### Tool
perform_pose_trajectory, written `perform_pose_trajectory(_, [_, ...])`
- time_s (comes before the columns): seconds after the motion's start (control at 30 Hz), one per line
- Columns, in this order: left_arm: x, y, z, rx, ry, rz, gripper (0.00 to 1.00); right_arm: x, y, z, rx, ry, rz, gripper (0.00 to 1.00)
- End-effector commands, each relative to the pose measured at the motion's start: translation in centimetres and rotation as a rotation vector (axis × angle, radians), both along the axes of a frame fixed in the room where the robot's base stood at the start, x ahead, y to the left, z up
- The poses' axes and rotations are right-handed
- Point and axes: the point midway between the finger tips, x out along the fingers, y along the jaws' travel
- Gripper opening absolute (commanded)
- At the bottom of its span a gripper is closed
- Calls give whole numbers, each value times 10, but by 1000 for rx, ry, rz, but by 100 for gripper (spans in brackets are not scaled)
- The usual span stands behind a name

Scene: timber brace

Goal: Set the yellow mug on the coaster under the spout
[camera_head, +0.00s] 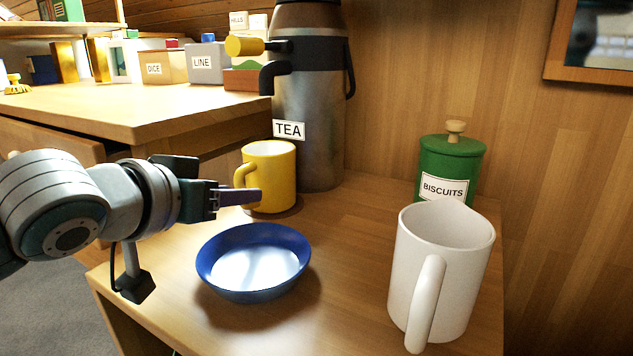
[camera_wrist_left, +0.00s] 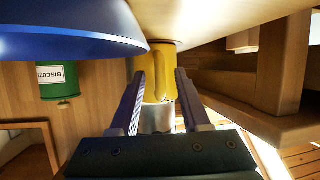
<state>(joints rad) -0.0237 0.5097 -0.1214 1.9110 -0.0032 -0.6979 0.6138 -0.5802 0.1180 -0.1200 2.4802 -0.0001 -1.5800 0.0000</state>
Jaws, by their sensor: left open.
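The yellow mug (camera_head: 274,172) stands upright in front of the steel tea urn (camera_head: 312,145), below its dark spout (camera_head: 272,78). A thin dark round edge, which looks like the coaster (camera_head: 289,211), shows at the mug's base; I cannot tell how well it is centred. The mug's handle points left, towards my left gripper (camera_head: 240,196). This gripper is open, its fingers level and close to the handle side. In the left wrist view the mug (camera_wrist_left: 158,88) shows between the two spread fingers (camera_wrist_left: 161,100); whether they touch it is unclear. My right gripper is out of view.
A blue bowl (camera_head: 210,273) stands just in front of the gripper and mug. A large white mug (camera_head: 450,265) and a green biscuit jar (camera_head: 449,160) stand to the right. A raised wooden shelf (camera_head: 130,105) lies behind the left arm. The counter between bowl and white mug is clear.

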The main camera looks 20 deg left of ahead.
Motion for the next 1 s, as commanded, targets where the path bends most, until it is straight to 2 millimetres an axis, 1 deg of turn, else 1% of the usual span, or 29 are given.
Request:
perform_pose_trajectory(0.03, [-8, -1, 6, -2, 4, -1, 47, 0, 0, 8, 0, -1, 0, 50])
perform_pose_trajectory(0.2, [-40, -4, 20, -3, 5, 0, 47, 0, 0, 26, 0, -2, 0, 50])
perform_pose_trajectory(0.4, [-75, -6, 34, -2, 4, 1, 47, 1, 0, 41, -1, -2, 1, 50])
perform_pose_trajectory(0.5, [-87, -7, 38, -2, 3, 1, 47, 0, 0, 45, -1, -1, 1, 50])
perform_pose_trajectory(0.7, [-99, -8, 43, -1, 1, 1, 47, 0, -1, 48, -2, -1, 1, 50])
perform_pose_trajectory(1.0, [-100, -8, 42, -1, 0, 1, 47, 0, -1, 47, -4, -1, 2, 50])
